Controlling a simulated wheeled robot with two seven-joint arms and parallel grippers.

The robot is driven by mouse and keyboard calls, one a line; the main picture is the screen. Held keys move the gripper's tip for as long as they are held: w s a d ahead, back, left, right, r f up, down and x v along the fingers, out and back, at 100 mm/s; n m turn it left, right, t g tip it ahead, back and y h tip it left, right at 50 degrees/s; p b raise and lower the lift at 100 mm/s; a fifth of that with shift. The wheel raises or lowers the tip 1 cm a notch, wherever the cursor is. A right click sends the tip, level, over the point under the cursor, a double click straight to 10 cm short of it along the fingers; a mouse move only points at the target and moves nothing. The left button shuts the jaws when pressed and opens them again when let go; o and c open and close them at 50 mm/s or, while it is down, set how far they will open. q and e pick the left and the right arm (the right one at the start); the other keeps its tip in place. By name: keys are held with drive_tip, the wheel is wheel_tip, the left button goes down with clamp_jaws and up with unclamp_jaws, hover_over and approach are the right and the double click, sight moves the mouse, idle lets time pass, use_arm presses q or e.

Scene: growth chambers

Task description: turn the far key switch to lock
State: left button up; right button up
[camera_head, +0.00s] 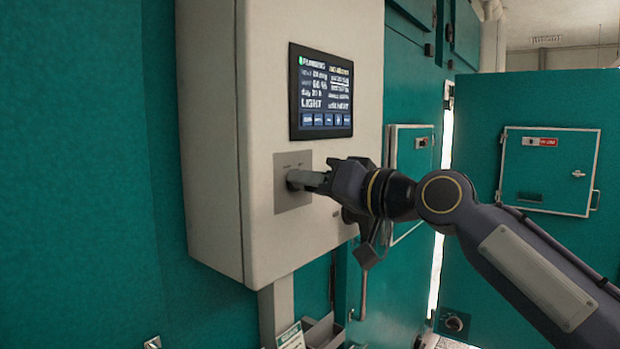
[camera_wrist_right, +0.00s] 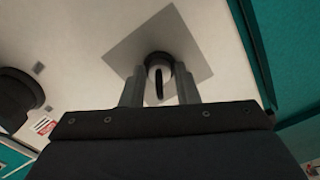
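A key switch (camera_wrist_right: 159,66) sits on a square grey plate (camera_head: 291,201) on the front of the cream control box, below its screen. In the right wrist view it is a round pale barrel with a dark, thin key pointing down the picture. My right gripper (camera_head: 297,179) reaches the plate from the right. In the right wrist view its two fingers (camera_wrist_right: 160,88) stand apart on either side of the key, and a gap shows around the key. The fingers hide most of the switch in the head view. My left gripper is not in view.
The cream control box (camera_head: 210,130) hangs on a teal wall, with a lit screen (camera_head: 321,92). A black round part (camera_wrist_right: 18,98) is on the panel in the right wrist view. Teal chamber doors (camera_head: 470,190) and a small hatch (camera_head: 548,170) stand to the right.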

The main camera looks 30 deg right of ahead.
clamp_jaws()
idle(0.3)
drive_tip(key=shift+f+n+b, duration=0.15)
drive_tip(key=shift+n+b, duration=0.7)
drive_tip(key=shift+n, duration=0.05)
drive_tip(key=n+b, duration=0.1)
drive_tip(key=n, duration=0.1)
drive_tip(key=shift+n, duration=0.3)
drive_tip(key=n+b, duration=0.1)
drive_tip(key=n, duration=0.2)
drive_tip(key=shift+n+b, duration=0.3)
drive_tip(key=shift+b, duration=0.1)
drive_tip(key=shift+n+b, duration=0.55)
drive_tip(key=shift+n, duration=1.35)
